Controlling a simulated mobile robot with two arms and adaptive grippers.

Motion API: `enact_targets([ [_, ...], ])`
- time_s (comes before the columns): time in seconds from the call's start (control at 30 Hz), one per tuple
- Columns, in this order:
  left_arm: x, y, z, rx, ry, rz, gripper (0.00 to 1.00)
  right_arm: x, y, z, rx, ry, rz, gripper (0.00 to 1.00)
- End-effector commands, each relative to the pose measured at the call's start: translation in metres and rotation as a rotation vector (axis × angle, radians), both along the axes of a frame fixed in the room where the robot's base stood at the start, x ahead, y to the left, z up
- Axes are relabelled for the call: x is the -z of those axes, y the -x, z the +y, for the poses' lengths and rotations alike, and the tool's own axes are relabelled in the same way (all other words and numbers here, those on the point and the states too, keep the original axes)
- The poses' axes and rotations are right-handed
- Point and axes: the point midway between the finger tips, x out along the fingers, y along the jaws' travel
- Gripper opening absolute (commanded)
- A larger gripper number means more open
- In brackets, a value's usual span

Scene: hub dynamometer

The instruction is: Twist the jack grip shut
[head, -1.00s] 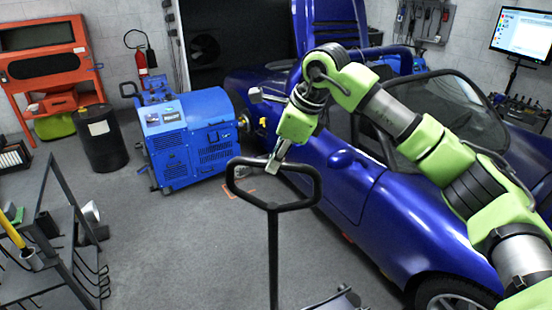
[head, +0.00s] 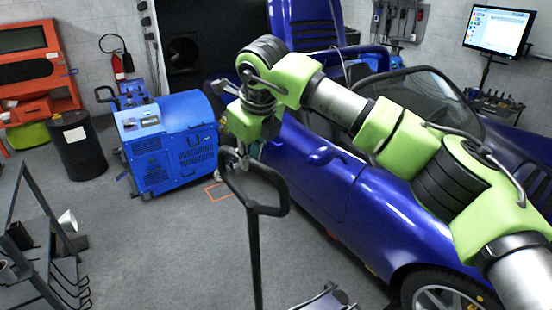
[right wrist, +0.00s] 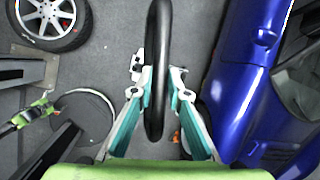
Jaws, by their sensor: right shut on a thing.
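The jack grip is a black loop handle (head: 268,211) on top of an upright black pole, in the lower middle of the head view. It stands turned at an angle to the head camera. My right gripper (head: 243,163) reaches down to the far side of the loop. In the right wrist view, the gripper's teal-padded fingers (right wrist: 157,95) are shut on the black bar of the jack grip (right wrist: 159,35), one on each side. The right forearm partly covers the area behind the grip. My left gripper does not show.
A blue car (head: 310,185) stands close behind and right of the grip. A dark rack (head: 45,240) stands at left front. Grey floor between them is clear.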

Motion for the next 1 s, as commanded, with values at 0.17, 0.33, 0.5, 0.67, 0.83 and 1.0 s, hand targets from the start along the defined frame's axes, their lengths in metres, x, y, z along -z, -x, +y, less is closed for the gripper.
enact_targets([
  [0.17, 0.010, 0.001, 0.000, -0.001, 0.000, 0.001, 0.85, 0.001, 0.000, 0.007, 0.102, 0.002, -0.002, 0.00],
  [0.33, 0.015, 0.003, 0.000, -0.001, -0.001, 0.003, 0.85, 0.001, 0.000, 0.008, 0.170, 0.002, -0.002, 0.00],
  [0.5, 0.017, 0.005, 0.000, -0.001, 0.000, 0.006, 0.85, 0.000, 0.001, 0.009, 0.205, 0.000, -0.001, 0.00],
  [0.67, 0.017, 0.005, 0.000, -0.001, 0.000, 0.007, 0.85, -0.001, 0.001, 0.009, 0.217, 0.000, -0.001, 0.00],
  [0.83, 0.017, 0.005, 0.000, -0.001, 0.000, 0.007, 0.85, -0.001, 0.000, 0.009, 0.218, 0.000, 0.000, 0.00],
  [1.0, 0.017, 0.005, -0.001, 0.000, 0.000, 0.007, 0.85, -0.001, 0.000, 0.009, 0.217, -0.001, -0.001, 0.26],
])
